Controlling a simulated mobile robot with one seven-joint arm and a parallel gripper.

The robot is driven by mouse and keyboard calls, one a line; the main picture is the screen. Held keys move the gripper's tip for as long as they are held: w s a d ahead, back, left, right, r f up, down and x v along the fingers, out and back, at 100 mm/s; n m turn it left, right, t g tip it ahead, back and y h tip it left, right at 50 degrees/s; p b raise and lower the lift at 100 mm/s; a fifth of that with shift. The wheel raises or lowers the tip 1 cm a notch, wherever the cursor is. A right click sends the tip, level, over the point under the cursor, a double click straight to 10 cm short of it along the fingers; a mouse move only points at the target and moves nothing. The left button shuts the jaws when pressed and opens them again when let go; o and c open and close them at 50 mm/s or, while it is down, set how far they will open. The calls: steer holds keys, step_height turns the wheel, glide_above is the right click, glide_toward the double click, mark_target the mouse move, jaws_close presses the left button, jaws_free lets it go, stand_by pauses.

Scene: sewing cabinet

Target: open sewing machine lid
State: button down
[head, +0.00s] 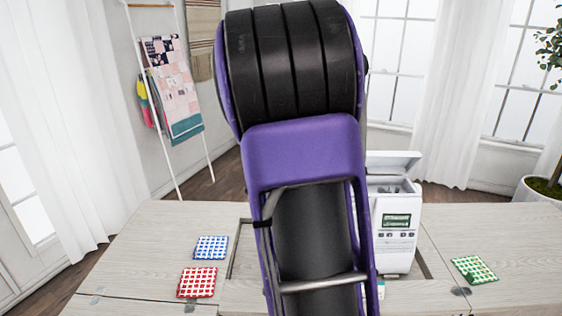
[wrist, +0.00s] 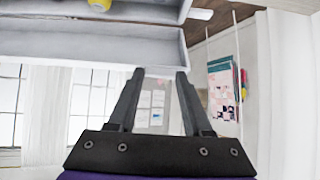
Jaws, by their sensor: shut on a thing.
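The white sewing machine (head: 398,228) stands in the recess of the wooden cabinet top, its left part hidden by my arm. Its lid (head: 395,160) is raised above the top compartment, and parts inside show below it. In the wrist view the lid (wrist: 90,46) is a pale hollow panel across the top, next to the machine's top with a yellow part (wrist: 100,4). My gripper (wrist: 160,73) has its fingertips at the lid's edge and is shut on it, with the fingers some way apart. In the head view my arm hides the gripper.
On the cabinet top (head: 135,250) lie a blue checked cloth (head: 211,248), a red one (head: 197,282) and a green one (head: 475,269). A ladder with a quilt (head: 172,85) leans on the back wall. A potted plant (head: 545,188) stands at right.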

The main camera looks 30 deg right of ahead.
steer(key=w+d+r, duration=0.2)
steer(key=w, duration=0.1)
steer(key=w+d+r, duration=0.1)
steer(key=w, duration=0.1)
steer(key=shift+d, duration=0.25)
steer(key=shift+w+d+r, duration=0.3)
steer(key=shift+w+d, duration=0.3)
steer(key=shift+w, duration=0.3)
steer(key=c, duration=0.7)
jaws_free()
steer(key=shift+r, duration=0.1)
steer(key=o, duration=0.4)
steer(key=shift+f, duration=0.25)
steer(key=shift+a, duration=0.1)
steer(key=shift+s, duration=0.1)
steer(key=v, duration=1.7)
steer(key=shift+r+b, duration=0.25)
steer(key=shift+b, duration=0.15)
